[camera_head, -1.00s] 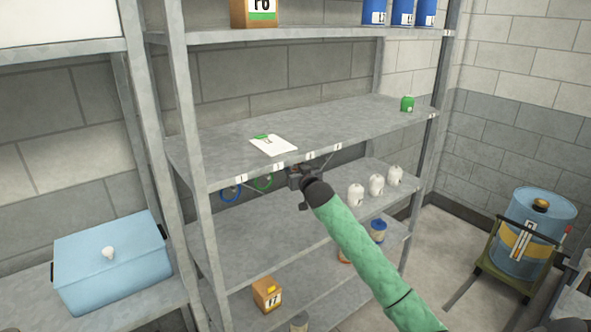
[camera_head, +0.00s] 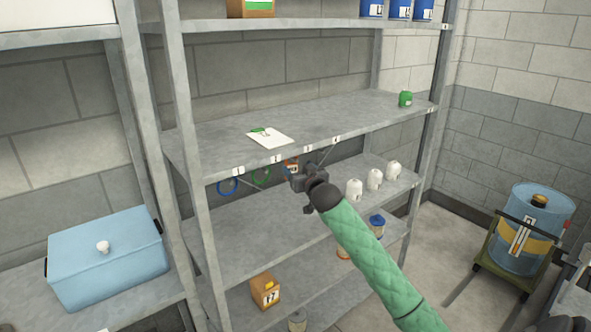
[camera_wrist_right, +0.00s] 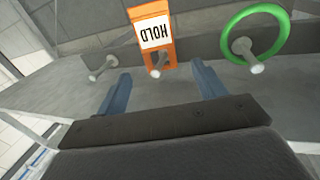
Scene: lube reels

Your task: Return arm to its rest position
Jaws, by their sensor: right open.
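My right arm in its green sleeve reaches from the lower right to the shelf rack in the head view. My right gripper (camera_head: 300,178) is just below the front edge of the labelled shelf. In the right wrist view the two fingers of my right gripper (camera_wrist_right: 160,92) are apart, with nothing between them. An orange tag reading HOLD (camera_wrist_right: 153,38) hangs on a peg ahead of the fingers, apart from them. It shows partly behind the gripper in the head view (camera_head: 290,165). A green ring (camera_wrist_right: 255,32) hangs on a peg to its right. My left gripper is not in view.
The labelled shelf (camera_head: 215,143) holds a clipboard (camera_head: 270,137) and a green can (camera_head: 405,99). White bottles (camera_head: 374,180) stand right of the gripper. A blue drum (camera_head: 530,230) stands at right; a blue box (camera_head: 107,262) sits at left.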

